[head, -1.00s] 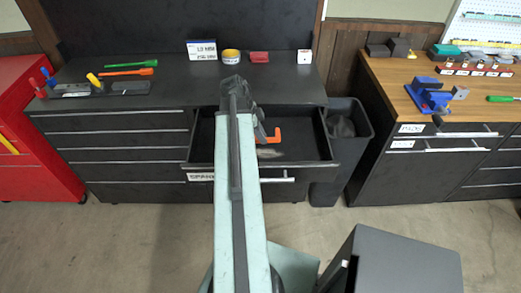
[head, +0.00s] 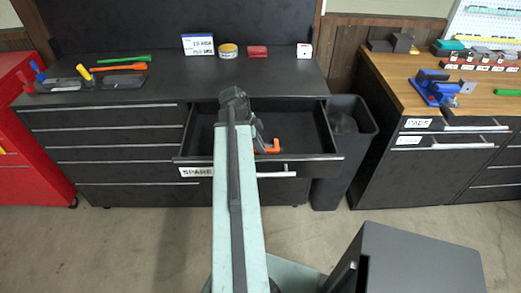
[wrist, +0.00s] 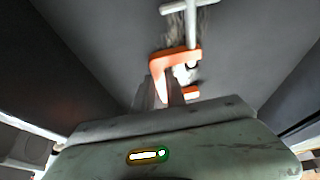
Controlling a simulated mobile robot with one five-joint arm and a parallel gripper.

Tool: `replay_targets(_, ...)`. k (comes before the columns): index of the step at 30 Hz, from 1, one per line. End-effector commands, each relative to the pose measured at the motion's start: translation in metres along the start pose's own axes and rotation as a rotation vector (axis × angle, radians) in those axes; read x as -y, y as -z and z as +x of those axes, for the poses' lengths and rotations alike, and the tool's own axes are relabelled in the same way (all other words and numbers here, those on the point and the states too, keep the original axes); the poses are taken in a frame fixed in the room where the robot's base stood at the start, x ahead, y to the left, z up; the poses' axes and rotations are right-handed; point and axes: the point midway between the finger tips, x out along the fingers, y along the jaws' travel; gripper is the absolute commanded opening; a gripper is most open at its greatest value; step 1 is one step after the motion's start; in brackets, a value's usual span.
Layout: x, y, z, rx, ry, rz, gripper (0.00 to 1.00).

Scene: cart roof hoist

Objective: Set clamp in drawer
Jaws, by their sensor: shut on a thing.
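The orange clamp (wrist: 178,62) with its grey screw and T-bar handle (wrist: 189,10) is between the fingers of my gripper (wrist: 165,92) in the wrist view. My gripper is shut on the clamp's orange frame. In the head view the clamp (head: 268,147) shows as a small orange piece beside my arm, over the open drawer (head: 322,130). The drawer's front carries a SPARE label (head: 197,171). Its dark inside surrounds the clamp in the wrist view. My arm hides part of the drawer and the gripper. Whether the clamp touches the drawer floor I cannot tell.
A dark waste bin (head: 345,140) stands right of the drawer. The dark worktop (head: 160,95) holds orange and green tools, a tape roll (head: 228,50) and a red item (head: 257,52). A wooden bench (head: 400,85) with a blue vise (head: 433,88) stands at right.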

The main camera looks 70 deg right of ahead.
Motion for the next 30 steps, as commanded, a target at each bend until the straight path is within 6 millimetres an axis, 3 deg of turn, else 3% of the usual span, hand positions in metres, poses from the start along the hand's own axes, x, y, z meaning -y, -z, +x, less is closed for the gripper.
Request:
replay_targets(3, 0.000, -0.001, 0.004, 0.000, 0.000, 0.000, 0.00)
replay_targets(4, 0.000, -0.001, 0.003, 0.000, 0.000, 0.000, 0.24)
replay_targets(6, 0.000, -0.001, 0.002, 0.000, 0.000, 0.001, 0.38)
replay_targets(15, 0.000, 0.000, 0.002, 0.000, 0.000, 0.001, 0.38)
replay_targets(20, 0.000, 0.002, -0.009, 0.000, 0.000, 0.001, 0.38)
replay_targets(30, 0.000, 0.006, -0.079, 0.000, 0.000, 0.000, 0.38)
